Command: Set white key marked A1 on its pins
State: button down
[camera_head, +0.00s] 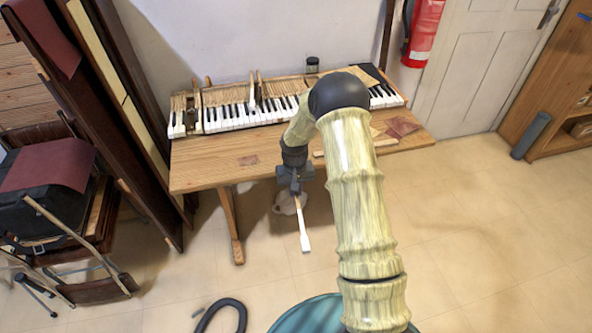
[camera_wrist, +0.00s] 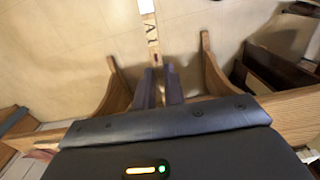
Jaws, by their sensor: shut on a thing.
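The white key marked A1 (camera_head: 305,240) hangs from my gripper (camera_head: 296,191) in front of the table, its white end pointing down toward the floor. In the wrist view the key's wooden stick (camera_wrist: 150,30) carries the letters "A1" and runs up from between the two dark fingers (camera_wrist: 161,78). My gripper is shut on the stick. The keyboard (camera_head: 240,115) lies along the back of the table, with bare wooden key levers (camera_head: 184,102) behind its keys. The pins for this key cannot be made out from here.
The wooden table (camera_head: 215,165) has a bare front area at its left. A flat reddish-brown piece (camera_head: 403,126) lies at its right. A dark jar (camera_head: 312,65) stands behind the keyboard. A chair with a black case (camera_head: 45,175) stands at the left.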

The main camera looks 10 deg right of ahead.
aim_at(300, 224)
jog(key=s+f, duration=0.1)
jog(key=s, duration=0.2)
jog(key=s+f, duration=0.2)
jog(key=s, duration=0.1)
jog(key=s+a+f, duration=0.1)
jog(key=s+f, duration=0.1)
jog(key=s, duration=0.2)
jog(key=shift+f, duration=0.1)
jog(key=shift+w, duration=0.1)
jog(key=shift+w+d, duration=0.1)
jog(key=shift+w, duration=0.05)
